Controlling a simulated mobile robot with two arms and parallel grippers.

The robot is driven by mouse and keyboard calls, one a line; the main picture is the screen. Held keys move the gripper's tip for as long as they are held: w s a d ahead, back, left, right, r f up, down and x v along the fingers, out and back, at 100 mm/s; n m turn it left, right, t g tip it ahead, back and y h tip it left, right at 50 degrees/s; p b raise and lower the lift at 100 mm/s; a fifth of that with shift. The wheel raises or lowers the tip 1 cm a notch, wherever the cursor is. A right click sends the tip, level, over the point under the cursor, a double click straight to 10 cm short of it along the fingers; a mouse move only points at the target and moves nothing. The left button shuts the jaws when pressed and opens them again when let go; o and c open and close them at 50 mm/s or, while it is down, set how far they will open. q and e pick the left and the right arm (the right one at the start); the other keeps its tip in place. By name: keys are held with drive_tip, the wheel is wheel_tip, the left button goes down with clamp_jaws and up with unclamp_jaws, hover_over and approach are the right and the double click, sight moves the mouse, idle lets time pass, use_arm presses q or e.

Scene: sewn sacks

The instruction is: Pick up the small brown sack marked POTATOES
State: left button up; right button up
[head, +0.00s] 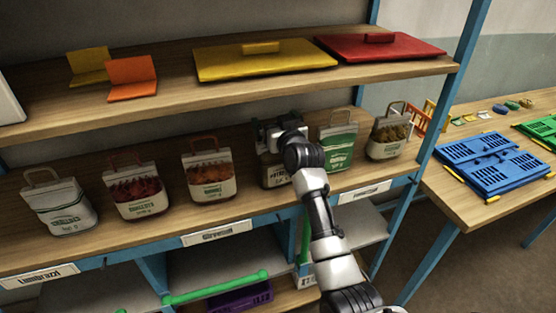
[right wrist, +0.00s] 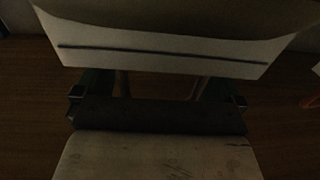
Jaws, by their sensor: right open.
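The small brown sack with a pale label (head: 275,176) stands on the middle shelf, partly hidden behind my right arm. Only part of its dark lettering shows, beginning like "POTA". My right gripper (head: 270,134) is at the top of this sack, with its jaws open. In the right wrist view the open fingers (right wrist: 158,99) stand left and right of a dark band above a pale surface. That view is dim, and I cannot tell whether the fingers touch the sack. My left gripper is not in view.
Sacks stand on both sides: a red-handled one (head: 211,178) to the left, a green and white one (head: 338,148) close on the right. A table (head: 470,203) with blue crates (head: 490,163) stands at right.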

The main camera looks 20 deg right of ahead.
drive_tip(key=shift+s, duration=0.1)
drive_tip(key=shift+c, duration=1.1)
drive_tip(key=c, duration=1.5)
drive_tip(key=shift+r, duration=0.1)
drive_tip(key=shift+r, duration=0.15)
